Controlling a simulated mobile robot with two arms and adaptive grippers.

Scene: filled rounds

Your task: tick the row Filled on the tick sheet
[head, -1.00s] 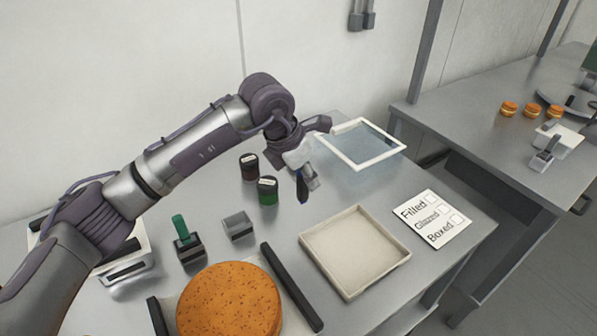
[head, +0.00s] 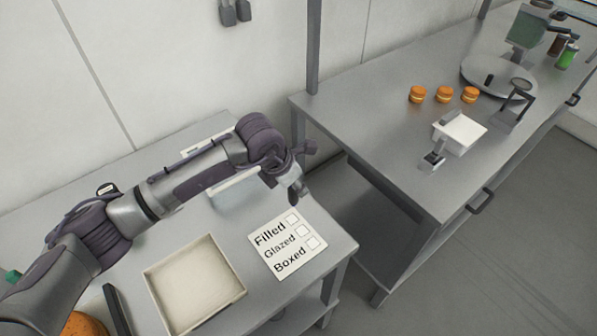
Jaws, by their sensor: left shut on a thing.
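The white tick sheet (head: 270,258) lies on the near table, with rows Filled, Glazed and Boxed. Each row has a box at its right end, and all the boxes look empty. The Filled box (head: 292,219) is at the top. My left gripper (head: 296,186) is above the sheet's upper right end, just beyond the Filled box in the picture. It is shut on a small dark pen (head: 304,194), mostly hidden by the jaws, its tip apart from the box in the picture. My right gripper is not in view.
An empty cream tray (head: 152,290) lies left of the sheet. A white-framed pane is partly hidden behind my arm. A gap separates this table from the right table, which bears three filled rounds (head: 444,94), a turntable (head: 480,72) and a white-topped stand (head: 462,130).

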